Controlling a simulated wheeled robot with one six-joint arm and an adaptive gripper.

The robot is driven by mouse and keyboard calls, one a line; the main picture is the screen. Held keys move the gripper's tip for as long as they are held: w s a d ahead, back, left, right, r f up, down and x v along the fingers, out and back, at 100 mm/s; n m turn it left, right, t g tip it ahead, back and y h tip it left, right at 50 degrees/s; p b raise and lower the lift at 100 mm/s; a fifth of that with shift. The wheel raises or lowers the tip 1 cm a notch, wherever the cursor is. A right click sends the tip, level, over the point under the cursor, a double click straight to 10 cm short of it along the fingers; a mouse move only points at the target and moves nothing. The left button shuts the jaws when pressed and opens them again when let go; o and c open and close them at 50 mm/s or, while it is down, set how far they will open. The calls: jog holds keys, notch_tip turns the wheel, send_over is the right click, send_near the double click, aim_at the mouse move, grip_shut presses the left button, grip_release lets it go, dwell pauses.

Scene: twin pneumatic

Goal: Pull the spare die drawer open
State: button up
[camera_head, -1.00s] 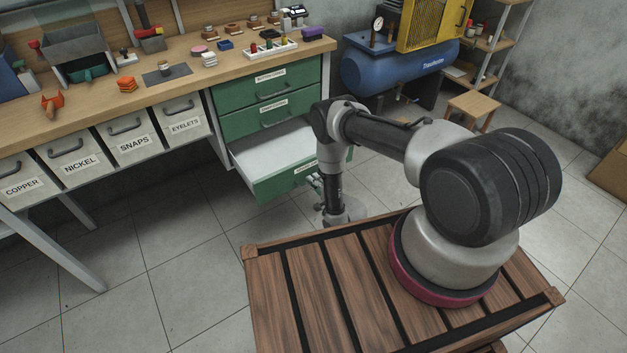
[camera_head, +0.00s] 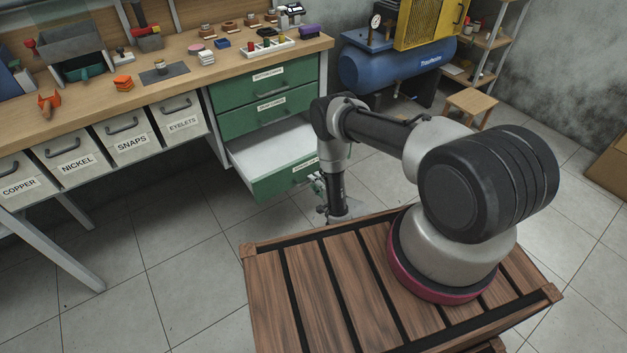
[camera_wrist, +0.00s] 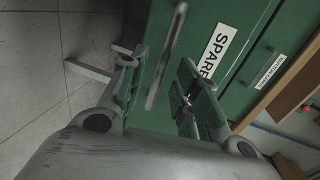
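The spare die drawer, bottom of the green drawers, stands pulled well out in the head view, its green front (camera_head: 270,187) away from the cabinet and its pale inside showing. In the wrist view its front (camera_wrist: 245,20) carries a label reading "SPARE", partly hidden by a finger. Its grey bar handle (camera_wrist: 166,55) appears between the fingers of my gripper (camera_wrist: 160,85), with visible gaps on both sides. My gripper is open; it also shows small in the head view (camera_head: 317,184), at the right end of the drawer front, partly hidden by my arm.
Two shut green drawers (camera_head: 262,88) sit above the open one. Labelled grey bins (camera_head: 121,138) hang left under the wooden bench top (camera_head: 190,70). A blue compressor (camera_head: 395,68) and a wooden stool (camera_head: 475,105) stand right. Tiled floor (camera_head: 190,235) before the bench is clear.

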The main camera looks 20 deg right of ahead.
jog(key=v, duration=0.9)
jog(key=shift+s, duration=0.1)
